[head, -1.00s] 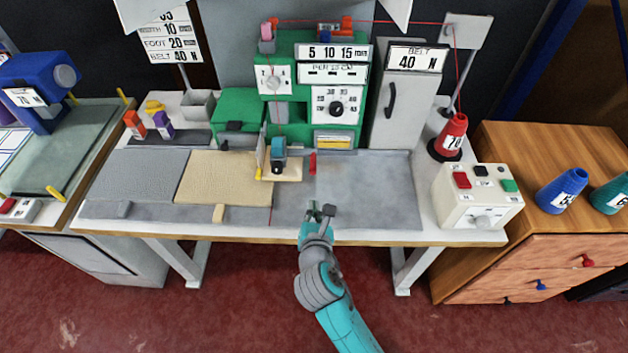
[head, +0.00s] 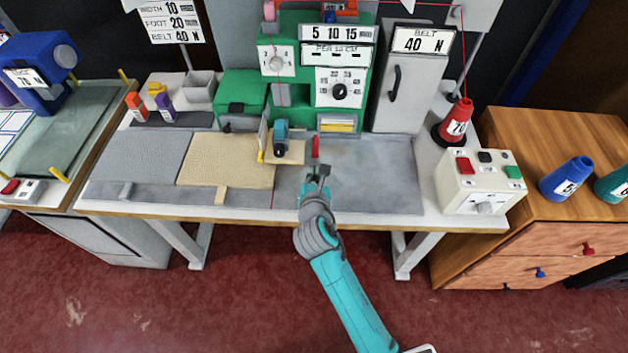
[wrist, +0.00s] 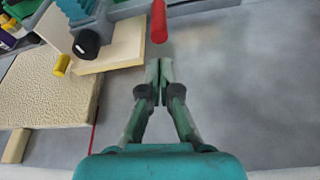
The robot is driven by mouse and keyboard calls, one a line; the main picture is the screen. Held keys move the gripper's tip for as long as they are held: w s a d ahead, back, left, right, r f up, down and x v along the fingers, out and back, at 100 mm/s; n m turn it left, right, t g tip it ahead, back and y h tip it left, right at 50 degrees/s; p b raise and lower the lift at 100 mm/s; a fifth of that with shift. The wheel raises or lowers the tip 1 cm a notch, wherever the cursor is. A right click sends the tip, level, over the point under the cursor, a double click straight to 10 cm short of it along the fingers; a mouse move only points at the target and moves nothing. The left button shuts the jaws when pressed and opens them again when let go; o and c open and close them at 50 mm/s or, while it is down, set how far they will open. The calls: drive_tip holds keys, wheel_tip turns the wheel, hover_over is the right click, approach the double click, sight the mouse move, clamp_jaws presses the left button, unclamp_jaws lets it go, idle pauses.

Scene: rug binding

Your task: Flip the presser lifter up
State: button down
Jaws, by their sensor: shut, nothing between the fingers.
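The presser lifter appears to be the small red lever (head: 315,146) at the front of the green sewing machine (head: 266,92), right of the presser area. In the wrist view the red lever (wrist: 158,22) points toward me at the top centre. My gripper (head: 318,171) is over the grey work surface, just in front of the lever and apart from it. In the wrist view the fingertips of my gripper (wrist: 160,70) are together and empty, below the lever's near end. The lever's pivot is out of the wrist view.
A cream plate (head: 291,152) with a dark-ended teal part (head: 280,138) lies left of the lever. A beige rug piece (head: 225,160) lies further left. A control box (head: 482,182) and red thread cone (head: 458,120) stand right. The grey surface (head: 385,175) between is clear.

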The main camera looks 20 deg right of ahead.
sight(313, 153)
drive_tip(key=shift+x, duration=1.9)
drive_tip(key=shift+r, duration=0.1)
drive_tip(key=shift+r, duration=1.55)
drive_tip(key=v, duration=1.1)
drive_tip(key=shift+s+f, duration=0.2)
drive_tip(key=shift+s, duration=0.3)
drive_tip(key=shift+a, duration=0.1)
